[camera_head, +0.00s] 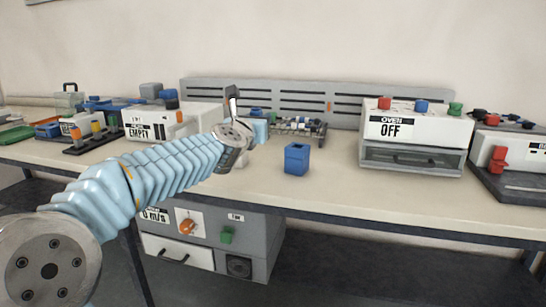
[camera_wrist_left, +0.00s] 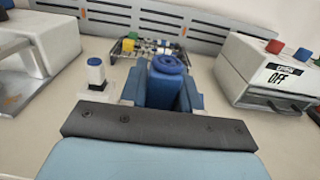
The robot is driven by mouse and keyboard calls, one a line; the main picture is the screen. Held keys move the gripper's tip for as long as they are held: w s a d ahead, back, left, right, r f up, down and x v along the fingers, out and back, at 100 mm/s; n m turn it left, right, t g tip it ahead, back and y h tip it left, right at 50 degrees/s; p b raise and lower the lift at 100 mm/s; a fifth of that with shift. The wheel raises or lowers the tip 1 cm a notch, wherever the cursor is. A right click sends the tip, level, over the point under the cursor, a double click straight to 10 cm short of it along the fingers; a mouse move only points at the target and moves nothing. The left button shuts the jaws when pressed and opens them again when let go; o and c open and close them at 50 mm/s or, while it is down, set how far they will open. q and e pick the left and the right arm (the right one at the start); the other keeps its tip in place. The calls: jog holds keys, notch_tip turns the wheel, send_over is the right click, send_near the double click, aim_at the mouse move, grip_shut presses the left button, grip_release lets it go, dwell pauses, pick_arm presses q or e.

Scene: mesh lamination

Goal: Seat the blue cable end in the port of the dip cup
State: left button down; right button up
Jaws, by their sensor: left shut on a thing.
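My left gripper (camera_head: 260,130) reaches in from the left, above the bench. In the left wrist view its fingers (camera_wrist_left: 163,92) are shut on a dark blue piece (camera_wrist_left: 166,88) with a coiled ring on top, which I take as the blue cable end. Its lower end is hidden. A blue square cup-like block (camera_head: 297,158) stands on the bench just right of and below the gripper in the head view, apart from it. My right gripper is not in view.
The oven (camera_head: 412,133), marked OFF, stands to the right. A rack of small parts (camera_head: 298,126) stands at the back. Bench between the blue block and oven is clear.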

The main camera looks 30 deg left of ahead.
pick_arm(q)
jog(key=w+a+f, duration=0.1)
jog(key=w+f, duration=0.2)
jog(key=w, duration=0.1)
jog(key=w+a+f+p, duration=0.1)
jog(key=w+f, duration=0.2)
jog(key=w, duration=0.1)
jog(key=w+a+f+p, duration=0.1)
jog(key=w+f, duration=0.2)
jog(key=w, duration=0.1)
jog(key=shift+w+a+f, duration=0.15)
jog(key=shift+a, duration=0.1)
notch_tip(320, 180, down, 3)
jog(key=shift+w+f, duration=0.1)
jog(key=shift+f, duration=0.1)
jog(key=shift+f, duration=0.1)
jog(key=c, duration=0.8)
grip_release()
